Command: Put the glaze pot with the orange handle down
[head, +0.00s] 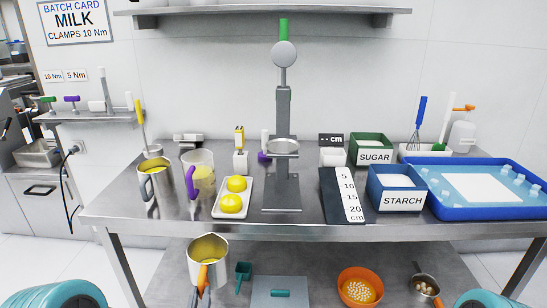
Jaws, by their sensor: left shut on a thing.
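The glaze pot with the orange handle (208,250) is a metal pot with yellow glaze inside. It is in the lower left-centre of the head view, in front of the table's front edge and roughly upright. My left gripper (201,284) is shut on its orange handle, coming from below. The pot appears held in the air, apart from the table (310,229). The gripper's fingertips are small and partly hidden by the handle. My right gripper is not in view.
On the table stand a grey-handled pot (160,182), a purple-handled pot (205,182), a tray of yellow fruit (217,212), a stand (283,150), a ruler board (333,195), a starch bin (395,180) and a blue tray (470,213). The front left tabletop is bare.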

